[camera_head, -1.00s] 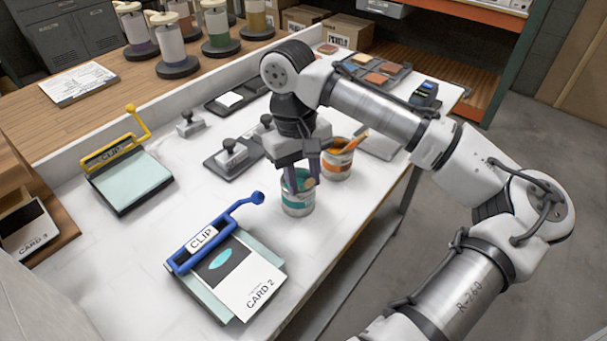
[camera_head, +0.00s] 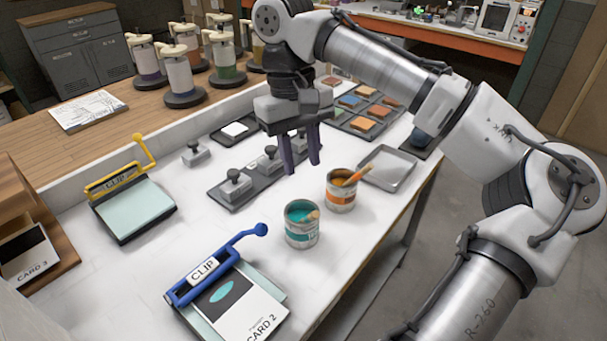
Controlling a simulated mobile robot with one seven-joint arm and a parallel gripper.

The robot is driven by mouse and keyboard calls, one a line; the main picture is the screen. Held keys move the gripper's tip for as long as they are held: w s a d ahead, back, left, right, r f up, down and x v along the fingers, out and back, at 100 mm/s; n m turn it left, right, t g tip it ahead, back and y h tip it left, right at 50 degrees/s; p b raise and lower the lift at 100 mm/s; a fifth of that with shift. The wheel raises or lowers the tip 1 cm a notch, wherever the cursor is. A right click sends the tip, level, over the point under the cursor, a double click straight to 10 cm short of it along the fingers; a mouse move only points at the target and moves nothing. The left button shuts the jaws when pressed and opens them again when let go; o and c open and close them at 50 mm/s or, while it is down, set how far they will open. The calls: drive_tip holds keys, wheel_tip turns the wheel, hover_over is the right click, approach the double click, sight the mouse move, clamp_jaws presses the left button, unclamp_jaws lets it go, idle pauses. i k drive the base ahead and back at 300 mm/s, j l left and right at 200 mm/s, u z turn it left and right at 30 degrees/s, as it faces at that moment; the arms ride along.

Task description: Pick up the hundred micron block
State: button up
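Grey blocks with dark knobs sit on a dark tray (camera_head: 222,197) mid-bench. A near block (camera_head: 235,188) and a middle block (camera_head: 268,163) show clearly; the far end is partly hidden behind my gripper. Another knobbed block (camera_head: 196,155) stands alone on the white bench, left of the tray. Labels are too small to read, so I cannot tell which is the hundred micron block. My gripper (camera_head: 301,168) points down, its two dark fingers apart with nothing between them. In the picture it is right of the middle block, above the bench.
A teal paint can (camera_head: 301,228) and an orange one (camera_head: 341,192), each with a stick, stand in front of my gripper. A metal tray (camera_head: 388,170) lies to the right. The blue clip (camera_head: 203,270) and yellow clip (camera_head: 115,184) are at left. Bare bench lies between them.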

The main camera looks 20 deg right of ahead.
sight(268, 164)
drive_tip(key=k+l, duration=0.15)
drive_tip(key=l, duration=0.15)
drive_tip(key=k+l, duration=0.15)
drive_tip(key=l, duration=0.2)
drive_tip(key=k+l, duration=0.1)
drive_tip(key=l, duration=0.2)
drive_tip(key=k+l, duration=0.15)
drive_tip(key=l, duration=0.15)
